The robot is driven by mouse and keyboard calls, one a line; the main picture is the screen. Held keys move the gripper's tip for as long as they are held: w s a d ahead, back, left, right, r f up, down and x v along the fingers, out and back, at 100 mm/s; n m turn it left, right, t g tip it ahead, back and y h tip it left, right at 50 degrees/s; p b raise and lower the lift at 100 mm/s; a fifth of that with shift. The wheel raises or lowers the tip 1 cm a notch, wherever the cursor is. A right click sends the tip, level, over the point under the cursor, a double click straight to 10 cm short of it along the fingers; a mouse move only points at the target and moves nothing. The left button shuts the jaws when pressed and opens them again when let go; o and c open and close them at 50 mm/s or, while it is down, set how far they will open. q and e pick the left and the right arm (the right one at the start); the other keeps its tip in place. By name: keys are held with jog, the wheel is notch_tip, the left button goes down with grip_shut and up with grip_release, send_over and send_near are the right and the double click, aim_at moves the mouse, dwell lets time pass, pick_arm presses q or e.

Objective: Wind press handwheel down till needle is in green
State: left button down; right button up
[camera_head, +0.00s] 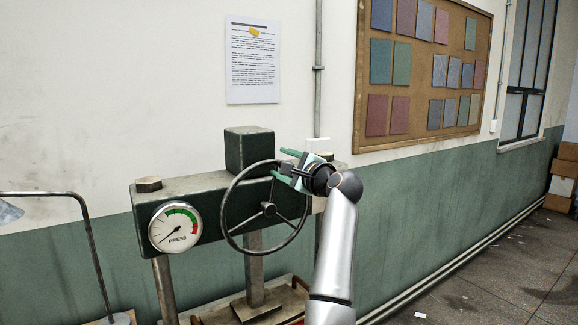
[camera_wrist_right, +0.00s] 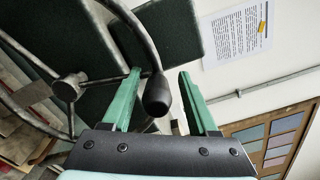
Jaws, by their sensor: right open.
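The press (camera_head: 205,198) is a dark green crossbeam on metal columns. Its dark spoked handwheel (camera_head: 231,195) faces me, and part of it shows in the wrist view (camera_wrist_right: 70,88). The round white gauge (camera_head: 166,217) is left of the wheel; its needle points to the lower left, outside the green band at the top. My right gripper (camera_head: 279,163) is at the wheel's upper right rim. Contact cannot be told. My left gripper is out of view.
A block (camera_head: 249,151) stands on top of the beam behind the wheel. A bent metal tube frame (camera_head: 88,235) stands at the left. The wall behind bears a paper sheet (camera_head: 252,75) and a sample board (camera_head: 423,100). The floor at right is mostly clear.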

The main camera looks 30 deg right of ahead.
jog(key=s+b, duration=0.3)
jog(key=s, duration=0.9)
jog(key=shift+s+d, duration=0.25)
jog(key=shift+s, duration=0.05)
jog(key=shift+c, duration=0.3)
